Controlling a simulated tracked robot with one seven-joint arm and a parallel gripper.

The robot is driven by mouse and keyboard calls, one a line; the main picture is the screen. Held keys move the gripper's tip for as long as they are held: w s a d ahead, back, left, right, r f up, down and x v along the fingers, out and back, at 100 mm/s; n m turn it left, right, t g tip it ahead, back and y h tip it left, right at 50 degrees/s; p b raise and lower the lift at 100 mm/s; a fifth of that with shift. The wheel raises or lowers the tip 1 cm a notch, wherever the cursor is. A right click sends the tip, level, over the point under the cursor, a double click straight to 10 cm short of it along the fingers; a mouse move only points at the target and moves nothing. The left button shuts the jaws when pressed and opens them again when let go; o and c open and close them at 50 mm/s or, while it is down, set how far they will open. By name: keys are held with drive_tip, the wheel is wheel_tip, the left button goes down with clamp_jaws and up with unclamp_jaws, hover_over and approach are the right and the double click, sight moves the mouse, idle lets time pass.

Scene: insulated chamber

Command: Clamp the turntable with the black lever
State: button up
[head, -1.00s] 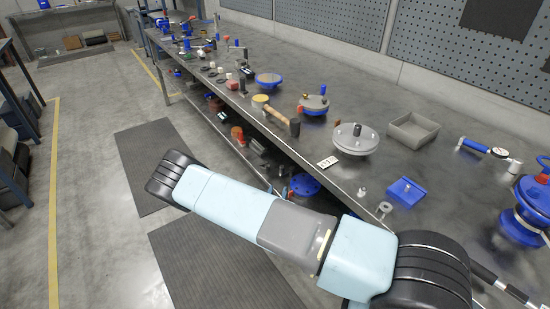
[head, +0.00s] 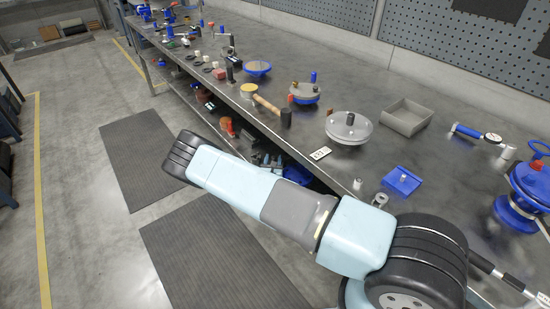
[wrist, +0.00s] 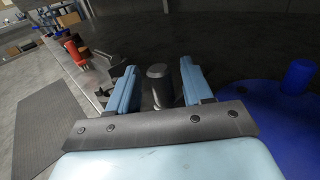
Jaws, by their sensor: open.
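In the wrist view, my gripper (wrist: 160,88) is open, with one blue finger on each side of an upright dark post with a rounded grey top (wrist: 157,72), which looks like the black lever. I cannot tell whether the fingers touch it. A wide blue round body (wrist: 265,118), seemingly the turntable, fills the right side with a blue upright knob (wrist: 298,76) on it. The join between post and turntable is hidden by my gripper. In the head view my arm hides the gripper; a blue piece (head: 298,174) shows under the bench edge, probably the same turntable.
The bench top (head: 300,135) above holds a silver disc (head: 349,127), a hammer (head: 272,107), a grey tray (head: 407,116) and a blue block (head: 402,181). Red items (wrist: 76,54) stand left of my gripper. Floor mats (head: 150,155) lie beside the bench.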

drive_tip(key=shift+w+d, duration=0.2)
drive_tip(key=shift+w, duration=0.85)
drive_tip(key=shift+c, duration=0.3)
clamp_jaws()
